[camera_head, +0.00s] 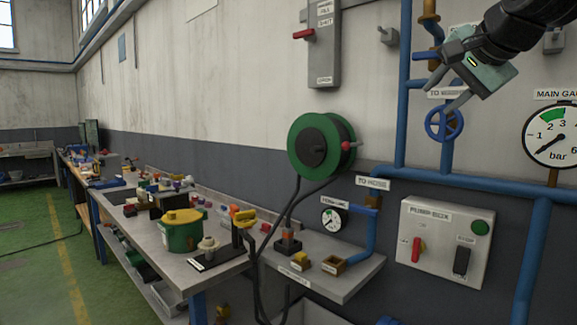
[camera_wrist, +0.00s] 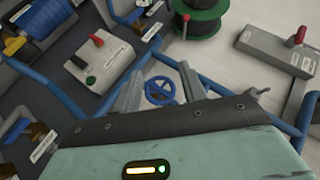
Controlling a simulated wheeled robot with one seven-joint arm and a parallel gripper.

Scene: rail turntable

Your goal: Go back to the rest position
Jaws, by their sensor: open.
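My gripper (camera_head: 446,88) is raised at the upper right of the head view, in front of the wall and its blue pipes. Its two fingers stand apart and nothing is between them. In the wrist view my gripper (camera_wrist: 160,98) also shows open, with its fingers at either side of the blue handwheel (camera_wrist: 160,90), which looks to lie beyond them. In the head view the blue handwheel (camera_head: 444,123) sits on a pipe below the gripper, and the lower finger appears close above it. I cannot tell how far the gripper is from the wheel.
A pump box (camera_head: 444,240) with a red lever and a main gauge (camera_head: 554,135) are on the wall at right. A green hose reel (camera_head: 313,146) hangs left of the pipes (camera_head: 467,183). A cluttered workbench (camera_head: 219,268) runs along the wall. The green floor (camera_head: 35,240) at left is mostly clear.

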